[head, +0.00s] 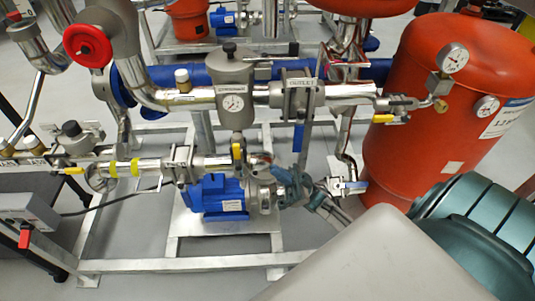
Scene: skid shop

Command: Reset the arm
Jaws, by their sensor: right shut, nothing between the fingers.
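My right gripper (287,184) is small and partly hidden in the middle of the head view. It is shut and empty, beside the right end of the blue pump motor (217,197). I cannot tell whether it touches the pump or the pipework there. My right arm comes in from the lower right, and its near links hide part of the floor and the skid. My left gripper is not in view.
A red tank (440,110) with gauges stands at right. A strainer (236,92), an outlet valve (299,97) and a yellow-handled valve (74,170) sit on the pipework. A grey box (28,214) is at lower left. The grey frame (185,263) borders bare floor.

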